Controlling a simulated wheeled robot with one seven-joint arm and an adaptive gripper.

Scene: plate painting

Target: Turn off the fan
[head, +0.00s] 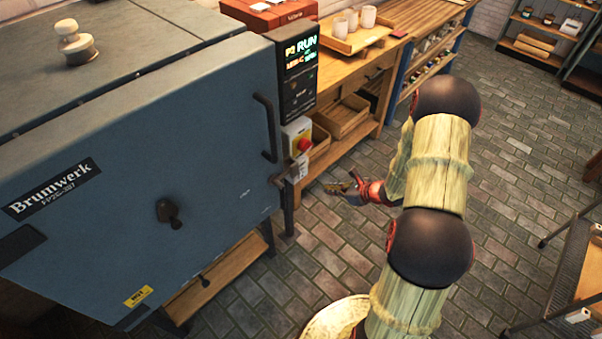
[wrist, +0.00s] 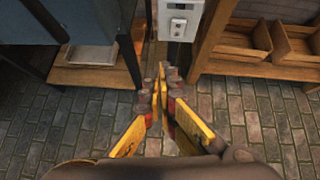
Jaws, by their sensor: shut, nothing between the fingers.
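No fan can be made out in either view. A small pale box with a switch (wrist: 178,26) shows at the top of the wrist view, just beyond my fingertips. In the head view, a yellow and white box with a red button (head: 304,145) is mounted at the right side of the kiln (head: 120,160). My gripper (head: 338,187) is shut and empty, below and right of that button box, with a gap between them. In the wrist view my gripper (wrist: 161,78) points toward the switch box, its yellow fingers together. I cannot tell whether the switch is on or off.
The kiln's lit display (head: 300,62) reads RUN. A wooden workbench (head: 345,80) with cups on a tray (head: 352,44) stands behind, with wooden bins (head: 343,115) below. A metal rack (head: 570,285) is at the right. Brick floor (head: 500,170) lies open between.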

